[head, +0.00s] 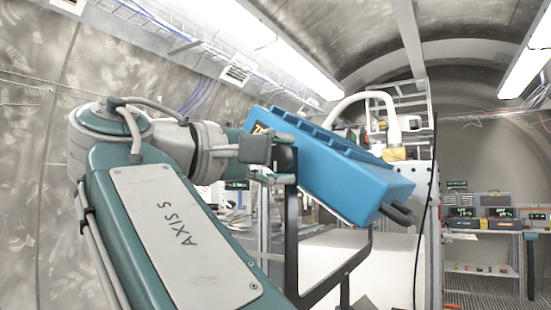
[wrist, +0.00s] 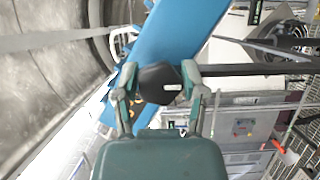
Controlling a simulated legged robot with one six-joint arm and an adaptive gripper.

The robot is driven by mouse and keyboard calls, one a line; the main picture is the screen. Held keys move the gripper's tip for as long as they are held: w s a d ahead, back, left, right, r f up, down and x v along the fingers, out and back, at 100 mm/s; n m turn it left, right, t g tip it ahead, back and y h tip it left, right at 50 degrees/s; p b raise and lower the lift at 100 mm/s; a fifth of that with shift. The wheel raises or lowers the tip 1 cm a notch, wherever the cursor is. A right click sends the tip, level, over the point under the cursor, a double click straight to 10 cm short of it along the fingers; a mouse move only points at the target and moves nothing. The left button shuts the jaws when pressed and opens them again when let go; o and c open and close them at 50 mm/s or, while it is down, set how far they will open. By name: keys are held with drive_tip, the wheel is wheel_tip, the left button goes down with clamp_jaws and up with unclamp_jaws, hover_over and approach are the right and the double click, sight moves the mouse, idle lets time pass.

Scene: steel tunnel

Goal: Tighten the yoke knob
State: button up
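The yoke knob is black and lobed. In the wrist view the knob (wrist: 160,85) sits between the two fingers of my gripper (wrist: 160,72), and a finger appears to press on each side of it. In the head view my gripper (head: 282,157) reaches the left end of a blue box-shaped unit (head: 345,178), and the fingers largely hide the knob. The unit hangs tilted, its right end lower, in a black yoke (head: 292,225). In the wrist view the blue unit (wrist: 178,35) runs behind the knob and a dark yoke bar (wrist: 255,69) extends right.
A white curved pipe (head: 365,97) stands behind the blue unit. A workbench with instruments (head: 485,225) is at the far right. A thin black cable or pole (head: 425,215) stands right of the unit. The curved tunnel wall (head: 35,150) is on the left.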

drive_tip(key=o, duration=0.4)
drive_tip(key=shift+w+a+f, duration=0.15)
drive_tip(key=shift+f, duration=0.05)
drive_tip(key=shift+r, duration=0.1)
drive_tip(key=v, duration=0.7)
drive_tip(key=shift+a, duration=0.25)
